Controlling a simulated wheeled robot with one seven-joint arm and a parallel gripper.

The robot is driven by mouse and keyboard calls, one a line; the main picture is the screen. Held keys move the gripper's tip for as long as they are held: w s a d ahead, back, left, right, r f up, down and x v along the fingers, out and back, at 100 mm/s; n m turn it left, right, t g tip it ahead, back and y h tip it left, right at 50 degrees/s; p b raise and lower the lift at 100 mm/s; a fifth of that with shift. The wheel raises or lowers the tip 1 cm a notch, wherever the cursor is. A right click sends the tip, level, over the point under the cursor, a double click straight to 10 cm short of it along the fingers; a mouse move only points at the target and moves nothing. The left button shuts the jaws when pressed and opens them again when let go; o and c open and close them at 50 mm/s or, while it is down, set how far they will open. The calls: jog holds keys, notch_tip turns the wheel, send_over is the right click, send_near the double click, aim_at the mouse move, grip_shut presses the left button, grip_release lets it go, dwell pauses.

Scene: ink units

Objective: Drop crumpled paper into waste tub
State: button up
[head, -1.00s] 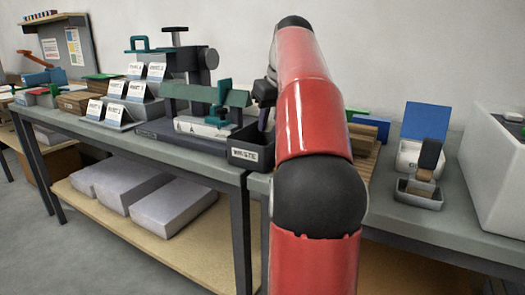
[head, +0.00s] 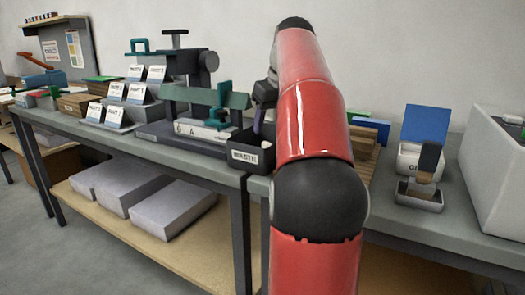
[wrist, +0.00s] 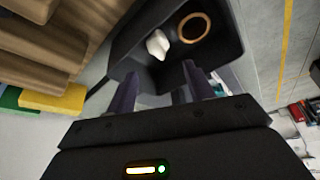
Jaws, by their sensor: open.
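The waste tub (head: 246,156) is a dark box with a white WASTE label, standing at the front edge of the bench. In the wrist view its dark inside (wrist: 215,48) shows. A small white crumpled paper (wrist: 157,45) lies inside the tub, beside a tan ring (wrist: 194,28). My gripper (wrist: 158,82) is open, its two dark purple fingers apart with nothing between them. It is over the near side of the tub, with the paper beyond the fingertips. In the head view my red arm hides part of the gripper and of the tub's right side.
A teal-armed device (head: 207,98) stands close to the left of the tub. Stacked wooden boards (head: 362,140) lie to the right, behind my arm. A small open box with a blue lid (head: 425,122) and a large pale bin (head: 495,150) stand farther right.

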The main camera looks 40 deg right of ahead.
jog(key=v, duration=0.7)
dwell(0.4)
jog(key=s+a+f, duration=0.1)
jog(key=a+f, duration=0.3)
jog(key=a, duration=0.5)
jog(key=s+a+f, duration=0.2)
jog(key=a+f, duration=0.3)
jog(key=a, duration=0.5)
jog(key=s+a+f, duration=0.5)
jog(key=s+f, duration=0.1)
jog(key=f, duration=0.4)
jog(key=s+a+f+n+t, duration=0.1)
jog(key=s+a+f, duration=0.4)
jog(key=f, duration=0.5)
jog(key=shift+s+y, duration=0.3)
jog(key=shift+s, duration=0.9)
jog(key=shift+r, duration=0.1)
jog(key=shift+c, duration=0.2)
